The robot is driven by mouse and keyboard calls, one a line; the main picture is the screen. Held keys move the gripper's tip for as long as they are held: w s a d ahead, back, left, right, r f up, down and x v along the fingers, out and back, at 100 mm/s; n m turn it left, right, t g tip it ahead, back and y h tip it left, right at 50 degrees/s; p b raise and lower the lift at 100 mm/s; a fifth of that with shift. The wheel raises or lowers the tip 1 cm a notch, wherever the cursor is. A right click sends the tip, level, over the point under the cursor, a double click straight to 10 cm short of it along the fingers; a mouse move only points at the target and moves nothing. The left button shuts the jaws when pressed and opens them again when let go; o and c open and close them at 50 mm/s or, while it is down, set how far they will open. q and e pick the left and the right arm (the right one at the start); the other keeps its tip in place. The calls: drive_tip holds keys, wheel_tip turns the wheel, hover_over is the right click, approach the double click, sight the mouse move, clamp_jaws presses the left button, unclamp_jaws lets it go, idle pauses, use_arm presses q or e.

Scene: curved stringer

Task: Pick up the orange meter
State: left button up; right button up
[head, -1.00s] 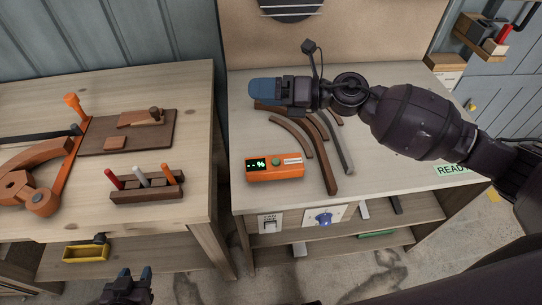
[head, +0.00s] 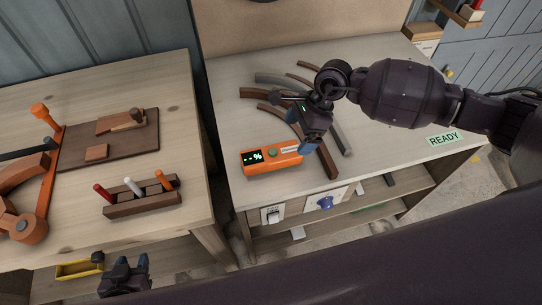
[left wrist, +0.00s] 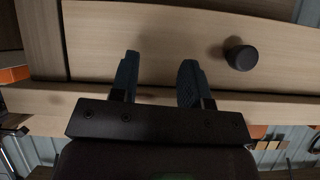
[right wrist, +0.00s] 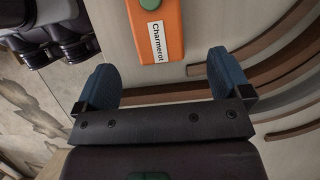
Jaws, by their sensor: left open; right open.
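The orange meter (head: 270,158) lies on the right bench near its front edge, with a dark display and a green button. In the right wrist view the meter (right wrist: 156,40) shows its label and button just beyond the fingertips. My right gripper (head: 310,146) is open and empty at the meter's right end, pointing down. In the right wrist view its two blue fingers (right wrist: 163,80) are spread, with the meter's end ahead of the gap. My left gripper (head: 128,262) is open and empty, low in front of the left bench, away from the meter.
Several curved brown and grey strips (head: 330,163) lie on the right bench beside and behind the meter. The left bench (head: 190,120) holds a rack of pens (head: 142,198) and a brown board (head: 80,150). A READY label (head: 443,139) is at the bench's right.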

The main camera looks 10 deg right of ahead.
sight(285, 150)
drive_tip(key=x, duration=0.3)
drive_tip(key=a+f, duration=0.2)
drive_tip(key=f, duration=0.1)
drive_tip(key=shift+s+a+f, duration=0.15)
drive_tip(key=shift+s+a, duration=0.05)
drive_tip(key=shift+a+f, duration=0.15)
drive_tip(key=shift+f, duration=0.35)
use_arm(q)
drive_tip(key=shift+w+r, duration=0.4)
use_arm(e)
drive_tip(key=shift+c, duration=0.4)
drive_tip(key=c, duration=0.9)
use_arm(q)
drive_tip(key=shift+s+f, duration=0.15)
drive_tip(key=shift+s, duration=0.1)
use_arm(e)
drive_tip(key=shift+c, duration=0.2)
drive_tip(key=shift+w+r, duration=0.1)
drive_tip(key=shift+r, duration=0.05)
